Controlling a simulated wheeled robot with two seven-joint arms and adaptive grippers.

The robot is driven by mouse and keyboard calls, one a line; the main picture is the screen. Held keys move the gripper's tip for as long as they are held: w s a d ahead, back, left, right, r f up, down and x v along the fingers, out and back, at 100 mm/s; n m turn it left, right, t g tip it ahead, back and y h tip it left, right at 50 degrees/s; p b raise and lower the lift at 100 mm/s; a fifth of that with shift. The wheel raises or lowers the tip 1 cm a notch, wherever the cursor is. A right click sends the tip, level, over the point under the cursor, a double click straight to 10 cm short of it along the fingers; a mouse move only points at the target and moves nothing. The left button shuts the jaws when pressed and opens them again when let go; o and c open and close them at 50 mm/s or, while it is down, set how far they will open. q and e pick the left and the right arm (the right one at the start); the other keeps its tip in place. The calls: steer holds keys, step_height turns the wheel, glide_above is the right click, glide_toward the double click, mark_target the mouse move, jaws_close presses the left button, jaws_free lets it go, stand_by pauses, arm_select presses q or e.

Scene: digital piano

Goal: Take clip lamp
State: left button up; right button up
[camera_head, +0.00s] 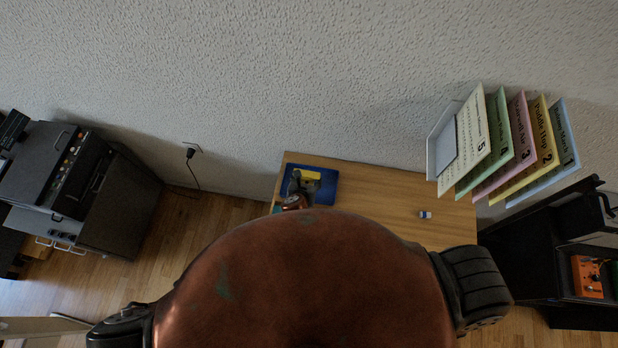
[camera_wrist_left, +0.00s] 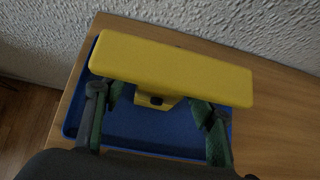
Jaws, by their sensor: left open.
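The clip lamp (camera_head: 308,175) shows as a small yellow bar near the left end of the wooden table. In the left wrist view the lamp (camera_wrist_left: 170,68) is a long yellow head with a small yellow part and a dark spot under its middle. It lies over the blue tray (camera_wrist_left: 140,137). My left gripper (camera_wrist_left: 155,108) is open, with its green and dark fingers spread on either side of that middle part. In the head view the gripper (camera_head: 296,184) is small and partly hidden by my own body. I cannot tell whether the fingers touch the lamp. My right gripper is not in view.
The blue tray (camera_head: 327,187) is on the wooden table (camera_head: 385,200), by the wall. A small pale object (camera_head: 425,214) lies on the table's clear right part. Coloured song sheets (camera_head: 505,150) stand above the right end. Dark cabinets (camera_head: 120,210) are at left, with black shelving at right.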

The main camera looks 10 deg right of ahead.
mark_target(306, 175)
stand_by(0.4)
arm_select(q)
steer(key=shift+r+p, duration=0.1)
steer(key=shift+p, duration=0.35)
steer(key=shift+c, duration=0.2)
steer(key=c, duration=0.9)
steer(key=shift+r+p, duration=2.5)
steer(key=shift+p, duration=0.4)
steer(key=shift+c, duration=0.2)
